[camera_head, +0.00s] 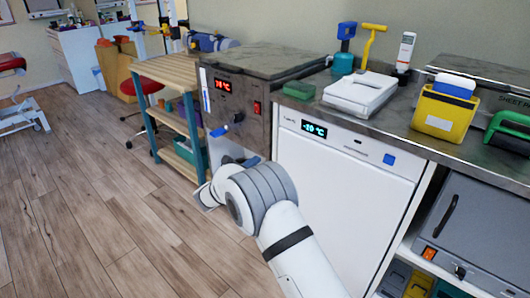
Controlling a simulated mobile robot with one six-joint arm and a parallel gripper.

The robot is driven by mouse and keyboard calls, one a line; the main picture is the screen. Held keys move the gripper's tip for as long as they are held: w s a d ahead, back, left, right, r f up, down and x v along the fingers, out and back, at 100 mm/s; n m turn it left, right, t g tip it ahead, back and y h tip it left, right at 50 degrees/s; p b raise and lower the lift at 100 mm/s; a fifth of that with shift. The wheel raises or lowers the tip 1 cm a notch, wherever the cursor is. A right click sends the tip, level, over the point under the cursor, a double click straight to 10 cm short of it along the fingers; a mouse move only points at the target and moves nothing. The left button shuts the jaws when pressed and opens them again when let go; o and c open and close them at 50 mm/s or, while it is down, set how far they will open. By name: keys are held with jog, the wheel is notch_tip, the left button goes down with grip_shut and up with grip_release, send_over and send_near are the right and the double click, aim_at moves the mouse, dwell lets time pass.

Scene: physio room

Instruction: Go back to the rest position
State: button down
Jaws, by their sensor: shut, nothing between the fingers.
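My white arm with grey joint covers reaches in from the bottom of the head view and bends in front of the counter units. Its far part is foreshortened and partly hidden behind the near joint. I cannot make out the fingers of my gripper. No held thing shows.
A white cabinet (342,190) with a lit display stands right of my arm, under a grey counter (390,122). A grey heater unit (235,112) and a wooden shelf trolley (170,70) stand behind it. A yellow bin (440,116) sits on the counter. Wooden floor (90,215) at left is clear.

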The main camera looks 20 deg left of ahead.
jog(key=s+d+r+m+g+h+p, duration=0.1)
jog(key=s+d+r+m+g+p, duration=0.3)
jog(key=d+r, duration=0.45)
jog(key=s+d+r+m+g+h+p, duration=0.15)
jog(key=d+r+m+g+p, duration=0.35)
jog(key=d, duration=0.7)
jog(key=s+d+r+m+g+h+p, duration=0.1)
jog(key=s+d+r+m+g+p, duration=0.15)
jog(key=d+r+m, duration=0.5)
jog(key=s+d+r+m+g+y+p, duration=0.4)
jog(key=s+d+r+m+p, duration=0.35)
jog(key=s+d, duration=0.6)
jog(key=s+r+m+y+p, duration=0.2)
jog(key=s+r+m+p, duration=0.1)
jog(key=s, duration=0.4)
jog(key=s+r+m+t+y+p, duration=0.1)
jog(key=s+r+m+y+p, duration=0.2)
jog(key=s, duration=0.5)
jog(key=shift+d+r+m+p, duration=0.4)
jog(key=shift+r+m+p, duration=0.4)
jog(key=shift+m, duration=0.3)
